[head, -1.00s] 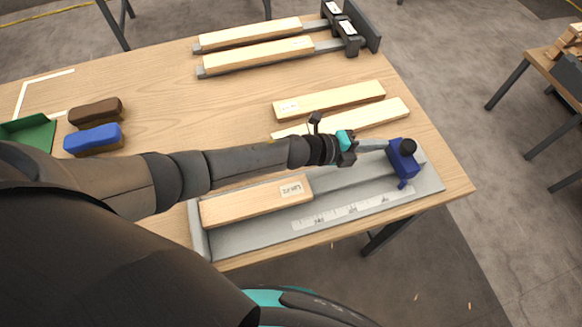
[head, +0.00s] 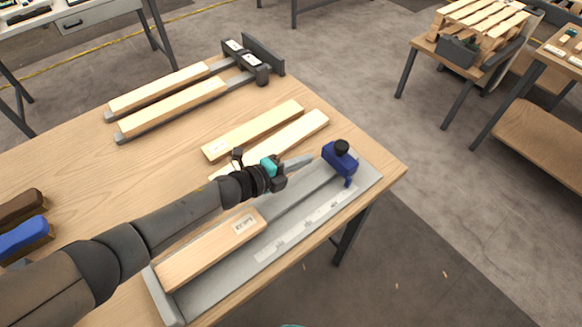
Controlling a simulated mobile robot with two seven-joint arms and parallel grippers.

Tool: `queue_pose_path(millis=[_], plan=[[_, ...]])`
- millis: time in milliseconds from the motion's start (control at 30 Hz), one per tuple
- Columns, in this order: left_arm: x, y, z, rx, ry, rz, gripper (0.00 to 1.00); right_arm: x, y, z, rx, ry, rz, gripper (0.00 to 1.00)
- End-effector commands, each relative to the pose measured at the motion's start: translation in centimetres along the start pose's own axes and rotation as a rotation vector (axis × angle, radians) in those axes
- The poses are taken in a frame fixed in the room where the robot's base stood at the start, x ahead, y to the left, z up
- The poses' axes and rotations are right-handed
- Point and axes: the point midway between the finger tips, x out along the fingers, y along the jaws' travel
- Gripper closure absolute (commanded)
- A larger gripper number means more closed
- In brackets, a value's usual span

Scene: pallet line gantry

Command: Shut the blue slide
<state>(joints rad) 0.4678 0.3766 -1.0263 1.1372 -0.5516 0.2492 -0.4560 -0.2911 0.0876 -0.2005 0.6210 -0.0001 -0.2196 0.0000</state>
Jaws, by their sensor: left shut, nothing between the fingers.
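The blue slide (head: 339,164) with a black knob on top stands at the far right end of a grey metal fixture (head: 300,236). A wooden board (head: 212,250) with a small label lies in the fixture's left part. A stretch of bare grey channel separates the board from the slide. My left gripper (head: 311,159) is shut and empty, above the fixture's far side. Its fingers point at the slide's left side; I cannot tell whether they touch it. My right gripper is out of view.
Two loose wooden boards (head: 254,130) lie just behind my left arm. Another fixture (head: 262,74) with two boards stands farther back. Brown and blue brushes (head: 22,238) lie at the left edge. The table's right corner is bare.

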Motion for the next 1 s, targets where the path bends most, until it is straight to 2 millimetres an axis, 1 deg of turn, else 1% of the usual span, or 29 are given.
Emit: queue_pose_path(millis=[33, 200, 267, 400, 500, 700, 1000], plan=[[-1.1, 0.1, 0.1, 0.000, -0.001, 0.003, 1.00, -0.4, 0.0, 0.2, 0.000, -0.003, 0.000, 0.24], [-4.5, 0.1, 0.1, 0.000, -0.001, 0.003, 1.00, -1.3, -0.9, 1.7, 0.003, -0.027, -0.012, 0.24], [-5.6, 0.0, 0.0, 0.001, 0.001, 0.003, 1.00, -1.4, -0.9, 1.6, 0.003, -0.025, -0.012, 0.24], [-7.9, 0.1, 0.1, 0.001, 0.000, 0.004, 1.00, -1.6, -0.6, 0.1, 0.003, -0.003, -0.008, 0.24], [-9.1, 0.2, 0.1, 0.000, 0.000, 0.004, 1.00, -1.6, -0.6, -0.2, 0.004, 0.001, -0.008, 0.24], [-10.1, 0.1, 0.1, 0.001, 0.000, 0.003, 1.00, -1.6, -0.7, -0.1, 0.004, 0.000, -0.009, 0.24], [-10.2, 0.2, 0.0, 0.000, 0.001, 0.003, 1.00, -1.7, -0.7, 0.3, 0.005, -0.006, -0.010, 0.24]])
